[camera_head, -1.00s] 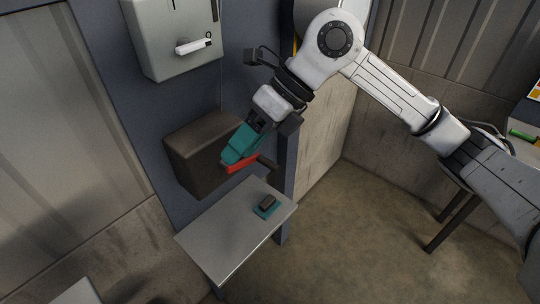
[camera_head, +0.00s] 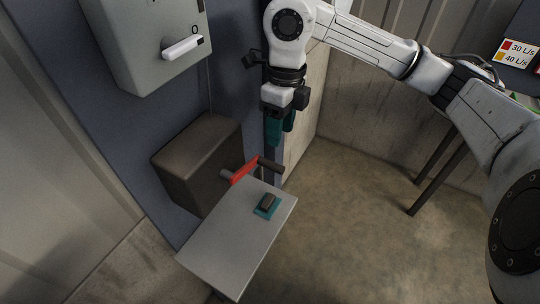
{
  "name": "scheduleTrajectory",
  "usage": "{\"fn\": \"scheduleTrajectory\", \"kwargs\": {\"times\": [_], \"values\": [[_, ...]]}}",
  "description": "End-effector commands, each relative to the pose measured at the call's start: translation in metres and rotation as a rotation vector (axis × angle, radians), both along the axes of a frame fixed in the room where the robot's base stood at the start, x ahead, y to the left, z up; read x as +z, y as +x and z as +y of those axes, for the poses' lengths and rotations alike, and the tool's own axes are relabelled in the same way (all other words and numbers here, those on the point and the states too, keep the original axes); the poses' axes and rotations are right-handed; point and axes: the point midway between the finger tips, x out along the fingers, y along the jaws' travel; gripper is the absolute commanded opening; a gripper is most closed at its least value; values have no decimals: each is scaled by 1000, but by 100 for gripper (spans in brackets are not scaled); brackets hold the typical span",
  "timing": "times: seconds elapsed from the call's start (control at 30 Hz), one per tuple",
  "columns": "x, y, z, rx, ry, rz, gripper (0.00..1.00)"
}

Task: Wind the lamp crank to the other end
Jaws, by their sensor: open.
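The lamp crank (camera_head: 244,171) has a red arm and a dark handle (camera_head: 270,165) that points right. It sits on the right face of a dark brown box (camera_head: 199,160) fixed to the blue-grey wall. My gripper (camera_head: 280,130) has teal fingers and hangs pointing down, above and slightly right of the crank. Its fingers are apart, with nothing between them, and it looks clear of the handle.
A grey shelf (camera_head: 225,245) stands below the crank, with a small dark block on a teal base (camera_head: 267,205) on it. A grey switch box (camera_head: 150,45) with a white lever (camera_head: 183,47) hangs upper left.

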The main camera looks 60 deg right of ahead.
Motion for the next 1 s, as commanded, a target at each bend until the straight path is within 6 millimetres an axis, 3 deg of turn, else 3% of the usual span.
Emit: {"fn": "scheduleTrajectory", "kwargs": {"times": [0.53, 0.7, 1.0], "values": [[-86, 0, 10, 0, 5, 0, 48], [-97, 0, 10, 2, 2, -1, 48], [-98, 0, 10, 2, 2, -1, 48]]}}
